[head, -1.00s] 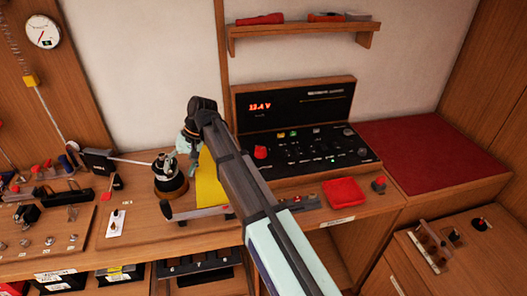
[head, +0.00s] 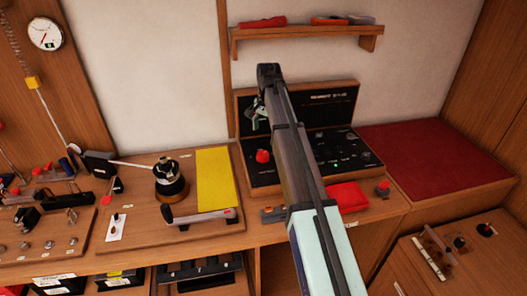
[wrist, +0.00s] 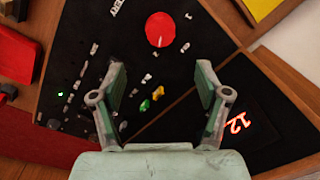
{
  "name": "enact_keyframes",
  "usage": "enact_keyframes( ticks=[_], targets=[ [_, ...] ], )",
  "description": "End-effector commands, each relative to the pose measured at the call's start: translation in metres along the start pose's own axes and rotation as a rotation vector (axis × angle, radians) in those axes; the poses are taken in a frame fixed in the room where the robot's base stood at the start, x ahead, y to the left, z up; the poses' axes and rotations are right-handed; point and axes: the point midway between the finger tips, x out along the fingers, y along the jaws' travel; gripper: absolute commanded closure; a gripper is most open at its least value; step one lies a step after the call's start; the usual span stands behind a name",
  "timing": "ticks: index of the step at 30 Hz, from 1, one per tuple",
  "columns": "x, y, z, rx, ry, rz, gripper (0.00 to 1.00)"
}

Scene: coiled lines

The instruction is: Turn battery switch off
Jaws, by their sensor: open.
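A round red knob (head: 262,156) sits on the left part of the black console panel (head: 330,163). It is the most switch-like red control there, but I cannot read its label. In the wrist view the red knob (wrist: 160,30) has a pale mark and lies beyond my fingertips, roughly centred between them. My gripper (head: 259,118) is above the panel's upper left, apart from the knob. In the wrist view my gripper (wrist: 160,85) is open and empty, its two green fingers spread over the panel. My arm hides part of the console.
The console's raised display (head: 325,98) stands behind the panel and shows red digits in the wrist view (wrist: 238,122). A shelf (head: 300,35) hangs above. A yellow sheet (head: 215,180) lies left.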

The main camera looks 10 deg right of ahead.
Motion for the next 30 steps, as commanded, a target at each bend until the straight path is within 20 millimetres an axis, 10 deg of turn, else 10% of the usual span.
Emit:
enact_keyframes(
  ticks=[15,30],
  targets=[
    [0.093,0.000,0.001,-0.001,-0.002,0.001,0.25],
    [0.114,-0.001,0.000,-0.001,0.000,-0.001,0.25]
  ],
)
